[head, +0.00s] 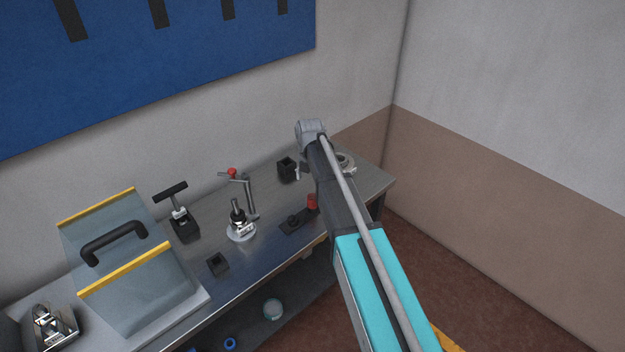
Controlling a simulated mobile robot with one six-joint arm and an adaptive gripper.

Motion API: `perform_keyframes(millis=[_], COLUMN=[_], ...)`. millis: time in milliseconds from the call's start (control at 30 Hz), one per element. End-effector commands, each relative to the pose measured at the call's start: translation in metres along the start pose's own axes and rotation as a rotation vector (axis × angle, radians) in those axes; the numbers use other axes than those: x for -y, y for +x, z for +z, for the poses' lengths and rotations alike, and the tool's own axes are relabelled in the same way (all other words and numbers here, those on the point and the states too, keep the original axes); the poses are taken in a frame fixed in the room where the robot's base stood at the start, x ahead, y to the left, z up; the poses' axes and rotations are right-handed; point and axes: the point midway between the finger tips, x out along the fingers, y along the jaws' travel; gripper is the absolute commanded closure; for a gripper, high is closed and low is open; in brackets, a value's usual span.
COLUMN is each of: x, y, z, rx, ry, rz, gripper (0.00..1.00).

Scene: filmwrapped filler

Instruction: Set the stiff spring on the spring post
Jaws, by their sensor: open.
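I cannot make out the stiff spring for certain. A red cylinder (312,202) stands at the right end of a small black base (299,223) on the metal bench. A short black piece (292,219) stands at the base's left end. Left of it, a round metal fixture (241,235) carries an upright dark post (238,212); I cannot tell which upright is the spring post. My arm crosses the right of the view and reaches over the bench's right end. My gripper is hidden behind the arm, so no fingertips can be made out.
A bent stand with a red knob (232,171) rises behind the fixture. Black open boxes (217,264) (287,169) and a black T-handled tool (179,212) stand on the bench. A clear cover with a black handle (114,243) fills the left. A lower shelf holds a round container (272,309).

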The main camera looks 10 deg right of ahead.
Motion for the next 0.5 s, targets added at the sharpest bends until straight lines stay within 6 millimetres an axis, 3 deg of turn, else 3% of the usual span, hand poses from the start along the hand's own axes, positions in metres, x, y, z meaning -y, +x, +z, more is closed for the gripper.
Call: perform_keyframes(millis=[500], x=[-0.055], y=[-0.022], z=[-0.047], rx=[0.000], ry=[-0.003], rz=[0.000], gripper=[0.06])
